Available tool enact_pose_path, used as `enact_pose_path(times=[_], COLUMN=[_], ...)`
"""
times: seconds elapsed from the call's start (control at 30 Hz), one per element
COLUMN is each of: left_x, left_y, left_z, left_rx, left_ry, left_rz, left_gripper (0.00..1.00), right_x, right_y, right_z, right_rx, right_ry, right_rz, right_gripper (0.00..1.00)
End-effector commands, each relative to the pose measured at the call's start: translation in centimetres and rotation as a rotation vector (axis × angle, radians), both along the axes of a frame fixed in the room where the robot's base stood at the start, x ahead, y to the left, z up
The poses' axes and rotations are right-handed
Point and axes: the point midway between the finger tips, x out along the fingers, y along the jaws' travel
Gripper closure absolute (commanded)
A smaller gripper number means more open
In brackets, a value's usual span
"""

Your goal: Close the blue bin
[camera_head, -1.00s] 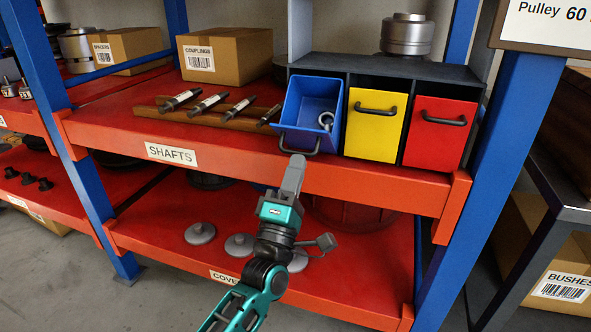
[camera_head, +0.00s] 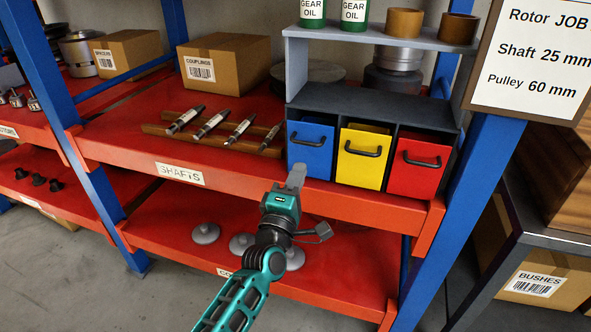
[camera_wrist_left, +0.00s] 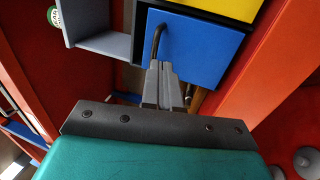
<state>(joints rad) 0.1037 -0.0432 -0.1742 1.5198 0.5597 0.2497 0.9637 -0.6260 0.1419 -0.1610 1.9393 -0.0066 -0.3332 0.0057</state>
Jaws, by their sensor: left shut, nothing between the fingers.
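The blue bin (camera_head: 311,148) sits in the dark grey bin rack on the middle shelf, left of the yellow bin. Its front looks about level with the yellow and red fronts, and its inside is hidden. My left gripper (camera_head: 297,172) is shut and empty, just in front of the blue bin's lower front. In the left wrist view the blue bin (camera_wrist_left: 195,48) fills the area ahead, and the shut fingertips (camera_wrist_left: 160,70) are close to its front beside the dark handle. I cannot tell whether they touch. My right gripper is not in view.
The yellow bin (camera_head: 361,158) and red bin (camera_head: 418,163) stand to the right in the dark rack (camera_head: 375,103). Several shafts lie on a wooden holder (camera_head: 160,130) to the left. The orange shelf edge (camera_head: 240,190) runs below the bins. A blue post (camera_head: 457,190) stands at right.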

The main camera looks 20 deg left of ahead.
Motion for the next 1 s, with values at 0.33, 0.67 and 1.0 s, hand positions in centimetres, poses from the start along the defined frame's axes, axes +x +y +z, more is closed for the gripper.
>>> enact_pose_path(times=[0.33,0.67,1.0], left_x=[1.8,3.4,4.5], left_y=[0.0,-0.1,-0.1], left_z=[1.9,3.2,3.8], left_rx=[0.0,0.0,0.0], left_ry=[-0.002,-0.002,-0.002], left_rz=[0.001,0.001,0.0], left_gripper=[1.0,1.0,1.0], right_x=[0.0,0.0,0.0], right_y=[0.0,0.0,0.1], right_z=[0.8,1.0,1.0], right_rx=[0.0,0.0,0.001], right_ry=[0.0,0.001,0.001], right_rz=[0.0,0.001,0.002], right_gripper=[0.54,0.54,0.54])
